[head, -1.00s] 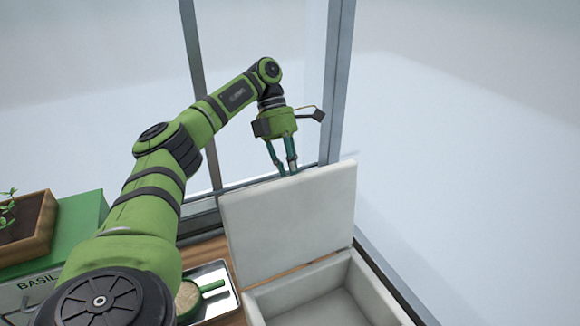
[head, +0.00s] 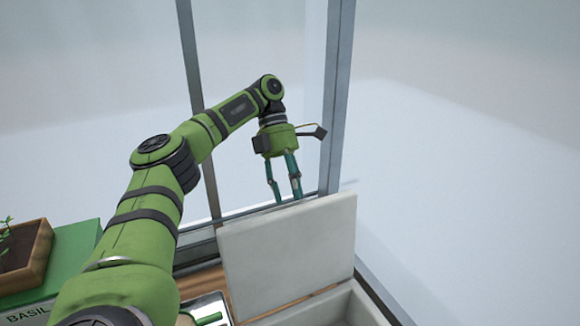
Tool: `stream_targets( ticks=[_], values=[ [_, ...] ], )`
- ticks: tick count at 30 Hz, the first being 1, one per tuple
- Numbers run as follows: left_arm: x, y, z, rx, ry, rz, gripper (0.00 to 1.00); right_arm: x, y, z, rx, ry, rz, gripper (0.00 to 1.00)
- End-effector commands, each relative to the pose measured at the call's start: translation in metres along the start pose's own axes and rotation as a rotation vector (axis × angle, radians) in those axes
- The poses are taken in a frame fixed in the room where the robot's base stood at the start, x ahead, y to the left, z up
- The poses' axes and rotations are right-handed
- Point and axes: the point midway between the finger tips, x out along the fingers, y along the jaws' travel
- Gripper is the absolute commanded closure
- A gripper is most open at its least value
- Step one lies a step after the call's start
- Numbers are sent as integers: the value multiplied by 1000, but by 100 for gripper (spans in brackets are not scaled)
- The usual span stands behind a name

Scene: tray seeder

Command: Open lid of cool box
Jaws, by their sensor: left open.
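The cool box (head: 352,310) is white and stands at the bottom right, with only its upper rim and part of its inside in view. Its white lid (head: 290,250) stands raised and upright along the back edge, so the box is open. My left gripper (head: 285,201) is just behind and above the lid's top edge, pointing down. Its two fingers are apart with nothing between them. The lower fingertips are close to the lid's top edge; I cannot tell if they touch it. My right gripper is not in view.
A metal window frame post (head: 337,95) rises just right of my left gripper. A metal tray (head: 207,308) with a green-handled item lies left of the box. A wooden planter (head: 28,258) sits on a green box labelled BASIL (head: 72,243) at the left.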

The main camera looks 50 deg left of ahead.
Motion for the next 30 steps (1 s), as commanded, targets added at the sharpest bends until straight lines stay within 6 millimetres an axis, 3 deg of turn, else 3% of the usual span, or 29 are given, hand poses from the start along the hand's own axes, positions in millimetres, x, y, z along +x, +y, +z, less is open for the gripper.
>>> stream_targets(
  ticks=[15, 30],
  values=[
    [-38, -28, 2, 1, 3, 0, 57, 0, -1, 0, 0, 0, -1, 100],
    [-47, -33, 1, -2, 2, -1, 57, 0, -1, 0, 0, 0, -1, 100]
  ],
)
